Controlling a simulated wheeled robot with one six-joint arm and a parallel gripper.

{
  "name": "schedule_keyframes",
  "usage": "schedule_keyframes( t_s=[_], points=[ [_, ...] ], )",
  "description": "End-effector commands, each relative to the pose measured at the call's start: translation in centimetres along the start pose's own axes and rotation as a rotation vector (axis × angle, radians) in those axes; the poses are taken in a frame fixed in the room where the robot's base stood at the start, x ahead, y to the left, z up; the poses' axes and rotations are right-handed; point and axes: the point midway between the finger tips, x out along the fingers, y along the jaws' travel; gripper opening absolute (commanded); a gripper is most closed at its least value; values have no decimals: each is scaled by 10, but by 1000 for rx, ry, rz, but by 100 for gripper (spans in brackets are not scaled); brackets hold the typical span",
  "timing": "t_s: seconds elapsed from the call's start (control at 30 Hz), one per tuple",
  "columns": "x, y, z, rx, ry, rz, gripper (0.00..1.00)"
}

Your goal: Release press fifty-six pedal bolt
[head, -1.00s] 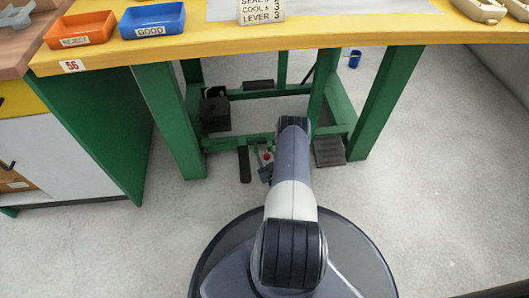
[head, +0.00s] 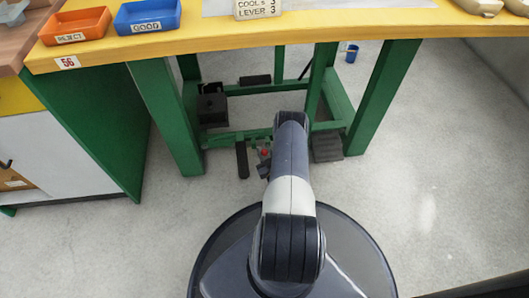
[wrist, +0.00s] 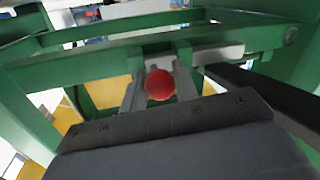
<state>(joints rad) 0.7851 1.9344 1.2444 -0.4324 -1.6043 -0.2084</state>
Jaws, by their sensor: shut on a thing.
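The press pedal bolt shows as a red ball knob (wrist: 160,85) in the wrist view, at a green crossbar. My gripper (wrist: 159,88) has its two grey fingers on either side of the knob, shut on it. In the head view the red knob (head: 265,152) is small and low under the bench. My gripper (head: 264,162) is beside it, partly hidden by my arm. A ribbed dark pedal (head: 327,148) is to the right of my arm, near the floor.
A yellow-topped bench (head: 230,38) on green legs (head: 168,120) stands over the pedal area. A dark bar (head: 242,160) is left of my gripper. A black box (head: 212,105) sits behind. A white-fronted cabinet (head: 70,150) is at left. The floor at right is clear.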

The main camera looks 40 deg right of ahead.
Motion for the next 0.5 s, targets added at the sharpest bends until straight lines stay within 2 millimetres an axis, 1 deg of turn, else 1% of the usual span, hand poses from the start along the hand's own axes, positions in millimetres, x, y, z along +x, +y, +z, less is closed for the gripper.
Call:
schedule_keyframes(
  t_s=[0.13,0.4,0.5],
  points=[
    [-2,15,3,-1,1,6,0],
    [-11,59,11,-1,1,6,0],
    [-13,68,13,-1,1,4,0]
  ],
)
